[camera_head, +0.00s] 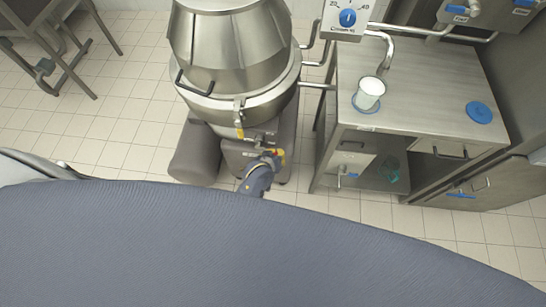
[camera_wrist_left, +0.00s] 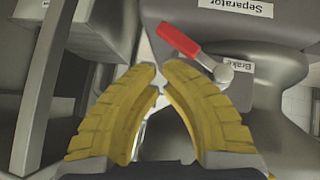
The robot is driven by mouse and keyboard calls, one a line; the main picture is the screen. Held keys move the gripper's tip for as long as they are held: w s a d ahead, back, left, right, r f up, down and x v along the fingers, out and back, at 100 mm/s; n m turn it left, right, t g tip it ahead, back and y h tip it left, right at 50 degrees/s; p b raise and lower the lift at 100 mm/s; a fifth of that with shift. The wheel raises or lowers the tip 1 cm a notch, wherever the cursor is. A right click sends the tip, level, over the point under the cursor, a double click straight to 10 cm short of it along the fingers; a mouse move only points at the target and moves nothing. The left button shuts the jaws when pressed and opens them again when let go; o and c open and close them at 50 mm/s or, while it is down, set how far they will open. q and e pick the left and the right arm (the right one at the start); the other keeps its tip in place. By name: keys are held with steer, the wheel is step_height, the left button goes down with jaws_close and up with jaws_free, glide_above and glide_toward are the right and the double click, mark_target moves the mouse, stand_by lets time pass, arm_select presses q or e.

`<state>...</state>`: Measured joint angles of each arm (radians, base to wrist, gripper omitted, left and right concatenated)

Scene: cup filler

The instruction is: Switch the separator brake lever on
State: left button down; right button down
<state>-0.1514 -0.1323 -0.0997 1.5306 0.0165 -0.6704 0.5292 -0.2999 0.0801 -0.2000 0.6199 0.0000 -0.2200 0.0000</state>
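The separator brake lever (camera_wrist_left: 180,41) has a red handle and a grey round pivot, beside a "Brake" label (camera_wrist_left: 238,66) in the left wrist view. Its handle points up and to the left from the pivot. My left gripper (camera_wrist_left: 159,74) has yellow fingers whose tips nearly meet just below the handle. Nothing shows held between them, and I cannot tell whether they touch the lever. In the head view my left gripper (camera_head: 279,154) is at the base of the steel separator (camera_head: 232,50), where the lever is hard to make out. My right gripper is not in view.
A steel counter (camera_head: 430,90) stands to the right, with a white cup (camera_head: 369,93) and a blue disc (camera_head: 479,112) on it. A control panel (camera_head: 345,18) with a blue knob hangs above its left end.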

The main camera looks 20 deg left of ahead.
arm_select(q)
steer(key=shift+v, duration=2.6)
steer(key=shift+r, duration=0.1)
steer(key=shift+w, duration=0.1)
